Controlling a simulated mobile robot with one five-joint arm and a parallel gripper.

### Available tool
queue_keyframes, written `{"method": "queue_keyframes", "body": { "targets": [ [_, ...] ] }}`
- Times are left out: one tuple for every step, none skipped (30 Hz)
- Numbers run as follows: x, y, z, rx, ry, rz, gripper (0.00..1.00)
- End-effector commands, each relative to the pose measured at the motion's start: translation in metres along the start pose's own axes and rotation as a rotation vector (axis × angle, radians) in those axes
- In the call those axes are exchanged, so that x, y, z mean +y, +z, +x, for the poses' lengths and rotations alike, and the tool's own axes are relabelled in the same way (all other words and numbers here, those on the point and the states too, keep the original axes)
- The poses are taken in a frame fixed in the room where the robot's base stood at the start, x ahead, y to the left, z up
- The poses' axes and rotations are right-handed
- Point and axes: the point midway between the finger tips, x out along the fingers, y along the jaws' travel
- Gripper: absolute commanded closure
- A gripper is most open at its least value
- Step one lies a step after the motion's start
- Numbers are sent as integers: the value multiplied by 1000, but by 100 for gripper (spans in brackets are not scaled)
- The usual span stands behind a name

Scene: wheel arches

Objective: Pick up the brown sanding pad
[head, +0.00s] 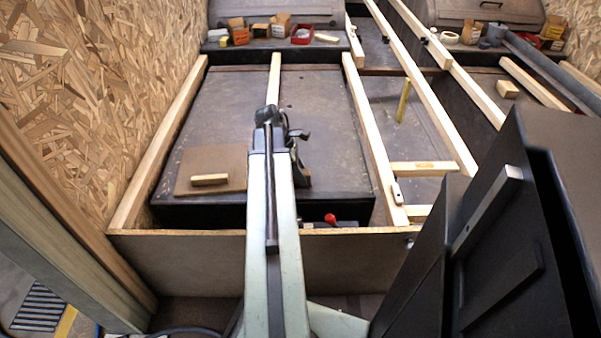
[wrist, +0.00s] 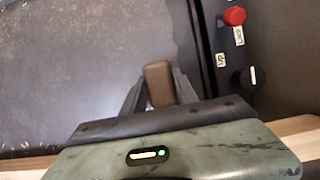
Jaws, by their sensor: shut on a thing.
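The brown sanding pad (wrist: 159,88) is a small rounded block between the fingers of my gripper (wrist: 159,79) in the wrist view. The gripper is shut on it, with one finger against each side. The pad's far end sticks out past the fingertips, over a dark flat surface (wrist: 85,70). I cannot tell whether the pad touches that surface. In the head view my arm reaches over the front rail, and the pad is hidden behind it.
A brown board (head: 228,159) with a small wooden block (head: 209,180) on it lies left of my arm. A red knob (head: 330,218) is to the right, beside the dark platform (head: 325,108). Wooden rails (head: 370,140) frame the bay. Boxes (head: 280,23) stand at the back.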

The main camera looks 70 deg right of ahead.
Motion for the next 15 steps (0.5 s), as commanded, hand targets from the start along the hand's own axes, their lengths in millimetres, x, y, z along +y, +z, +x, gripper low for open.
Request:
{"method": "queue_keyframes", "body": {
  "targets": [
    [0,6,-14,0,0,0,100],
    [0,8,-20,0,0,0,100],
    [0,11,-28,0,0,0,100],
    [0,14,-34,0,0,0,100],
    [0,16,-40,0,0,0,100],
    [0,20,-48,0,0,0,100],
    [0,22,-54,0,0,-1,100],
    [0,24,-60,0,0,-1,100],
    [0,28,-68,0,0,-1,100],
    [0,30,-72,0,0,-1,100],
    [0,31,-76,0,0,-1,100],
    [0,33,-80,0,0,-1,100],
    [0,34,-82,0,0,-1,100],
    [0,34,-84,0,0,-1,100],
    [0,34,-84,0,0,-1,100]
  ]
}}
